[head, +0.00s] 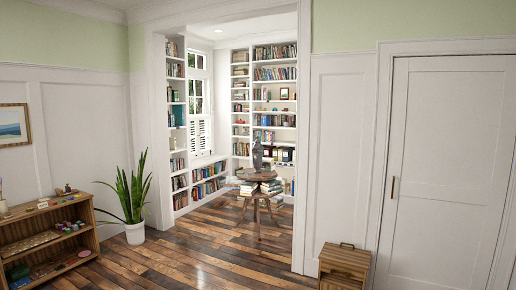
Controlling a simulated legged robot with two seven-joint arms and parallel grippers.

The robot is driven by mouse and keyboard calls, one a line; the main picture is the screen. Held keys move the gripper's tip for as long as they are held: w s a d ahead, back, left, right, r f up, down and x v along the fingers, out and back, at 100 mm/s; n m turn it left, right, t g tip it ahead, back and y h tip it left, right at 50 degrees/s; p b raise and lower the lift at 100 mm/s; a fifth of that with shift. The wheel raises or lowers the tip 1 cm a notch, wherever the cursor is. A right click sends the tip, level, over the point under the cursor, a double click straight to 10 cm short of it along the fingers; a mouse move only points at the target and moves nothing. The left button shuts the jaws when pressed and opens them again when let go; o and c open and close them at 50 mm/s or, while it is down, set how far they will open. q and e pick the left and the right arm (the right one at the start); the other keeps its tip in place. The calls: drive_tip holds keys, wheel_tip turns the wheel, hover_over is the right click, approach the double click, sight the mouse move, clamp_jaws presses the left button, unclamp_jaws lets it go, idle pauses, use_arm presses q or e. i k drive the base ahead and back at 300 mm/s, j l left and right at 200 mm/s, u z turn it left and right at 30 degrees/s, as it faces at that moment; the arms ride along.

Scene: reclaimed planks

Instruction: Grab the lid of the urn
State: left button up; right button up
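A dark grey urn (257,157) stands upright on a small round wooden table (260,177) in the alcove beyond the wide doorway, near the middle of the head view. Its narrow top looks like the lid, but at this distance I cannot make out where lid and body meet. The urn is far from me across the floor. Neither of my grippers shows in the view.
Stacked books (270,187) lie on the table around the urn. Bookshelves (275,90) line the alcove. A potted plant (135,232) and low wooden shelf (45,235) stand left, a wooden box (345,265) front right. The plank floor (205,260) between is clear.

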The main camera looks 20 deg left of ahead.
sight(257, 144)
drive_tip(key=i+j+u, duration=0.35)
drive_tip(key=i, duration=0.35)
drive_tip(key=i+j+u, duration=0.35)
drive_tip(key=i, duration=0.35)
drive_tip(key=i+u, duration=0.35)
drive_tip(key=i, duration=1.4)
drive_tip(key=i+j, duration=0.1)
drive_tip(key=i, duration=0.9)
drive_tip(key=i+z, duration=0.1)
drive_tip(key=i, duration=0.9)
drive_tip(key=i+j, duration=0.15)
drive_tip(key=i, duration=0.85)
drive_tip(key=i+j, duration=0.15)
drive_tip(key=i, duration=0.85)
drive_tip(key=i+j, duration=0.1)
drive_tip(key=i, duration=0.9)
drive_tip(key=l+z, duration=0.05)
